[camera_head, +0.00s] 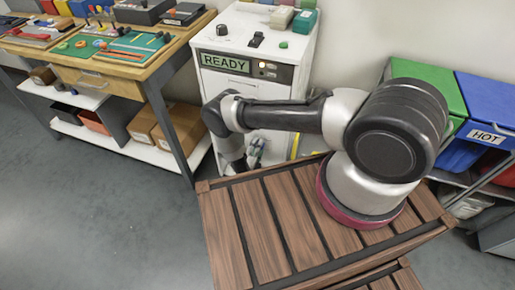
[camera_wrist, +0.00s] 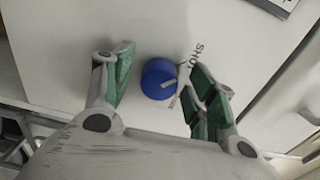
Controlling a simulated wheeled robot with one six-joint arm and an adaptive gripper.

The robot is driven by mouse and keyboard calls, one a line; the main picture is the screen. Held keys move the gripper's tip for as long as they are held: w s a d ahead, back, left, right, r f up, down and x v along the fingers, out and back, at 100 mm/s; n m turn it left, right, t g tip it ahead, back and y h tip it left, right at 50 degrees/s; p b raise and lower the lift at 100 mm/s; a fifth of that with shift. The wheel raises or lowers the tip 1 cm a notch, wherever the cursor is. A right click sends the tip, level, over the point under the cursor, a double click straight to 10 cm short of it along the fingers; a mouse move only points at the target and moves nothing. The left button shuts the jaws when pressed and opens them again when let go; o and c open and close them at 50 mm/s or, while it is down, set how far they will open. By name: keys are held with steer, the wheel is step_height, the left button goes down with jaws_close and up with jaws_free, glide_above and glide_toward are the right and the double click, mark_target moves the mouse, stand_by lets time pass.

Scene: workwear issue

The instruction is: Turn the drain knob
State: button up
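The drain knob is probably the round blue knob (camera_wrist: 158,78) on a white panel, with a pale pointer on its lower right side. Printed letters, partly readable as "SHU", stand just right of it. In the wrist view my gripper (camera_wrist: 160,80) is open, with a green-padded finger on each side of the knob and a gap on both sides. In the head view my gripper (camera_head: 254,152) is low in front of the white cabinet (camera_head: 285,105); the knob is hidden there behind my arm.
The cabinet has a "READY" display (camera_head: 226,63) and small items on top. A wooden workbench (camera_head: 110,72) with tools and boxes stands at left. Green (camera_head: 430,80) and blue (camera_head: 488,100) bins stand at right. Grey floor is clear at lower left.

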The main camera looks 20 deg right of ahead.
steer(key=v, duration=0.7)
steer(key=shift+s, duration=0.2)
steer(key=shift+a, duration=0.15)
stand_by(0.4)
